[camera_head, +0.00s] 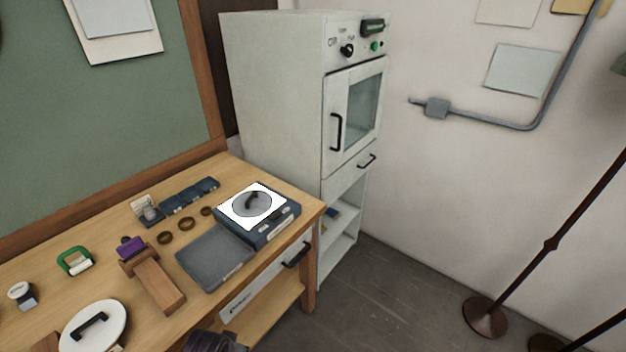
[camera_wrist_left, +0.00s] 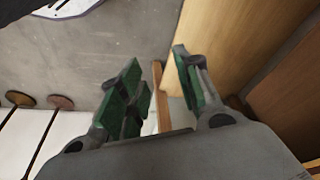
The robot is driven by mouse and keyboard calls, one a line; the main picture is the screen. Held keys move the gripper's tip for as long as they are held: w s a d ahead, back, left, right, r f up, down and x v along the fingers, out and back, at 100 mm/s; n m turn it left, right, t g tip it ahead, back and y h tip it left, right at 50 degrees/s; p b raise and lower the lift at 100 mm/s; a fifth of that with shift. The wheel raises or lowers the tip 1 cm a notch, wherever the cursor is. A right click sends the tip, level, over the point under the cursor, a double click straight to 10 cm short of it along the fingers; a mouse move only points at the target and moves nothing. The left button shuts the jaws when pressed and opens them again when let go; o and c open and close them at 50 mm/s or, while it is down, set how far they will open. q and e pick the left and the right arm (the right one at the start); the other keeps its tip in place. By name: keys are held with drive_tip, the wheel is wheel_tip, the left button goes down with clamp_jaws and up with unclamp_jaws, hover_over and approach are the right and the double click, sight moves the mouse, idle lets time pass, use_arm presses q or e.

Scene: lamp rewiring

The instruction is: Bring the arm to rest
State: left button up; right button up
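My left gripper (camera_wrist_left: 157,72) shows in the left wrist view with its green-padded fingers spread apart. Nothing is held between them. Behind the fingers are a narrow wooden post and a pale wooden panel, so the gripper hangs clear of the work surface. In the head view a dark part, probably of my own arm, shows at the bottom edge in front of the bench (camera_head: 235,172). The fingers cannot be made out there. My right gripper is in neither view.
The bench holds a scale (camera_head: 284,221) with a white top, a grey tray (camera_head: 212,258), a wooden stand (camera_head: 158,282) and a white round lid (camera_head: 80,330). A white cabinet (camera_head: 270,90) stands behind. Floor lamps stand at the right; the floor between is clear.

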use_arm(q)
drive_tip(key=s+a+f+g, duration=0.1)
drive_tip(key=s+f, duration=0.3)
drive_tip(key=f, duration=0.8)
drive_tip(key=s+f, duration=0.4)
drive_tip(key=f, duration=0.9)
drive_tip(key=s+a+f, duration=0.1)
drive_tip(key=s+f, duration=0.5)
drive_tip(key=s, duration=0.3)
drive_tip(key=s+a+f+g, duration=0.1)
drive_tip(key=s+a+f, duration=0.1)
drive_tip(key=s+f, duration=0.5)
drive_tip(key=s, duration=0.2)
drive_tip(key=shift+s+a+f, duration=0.15)
drive_tip(key=shift+s+a, duration=0.1)
drive_tip(key=shift+s, duration=0.15)
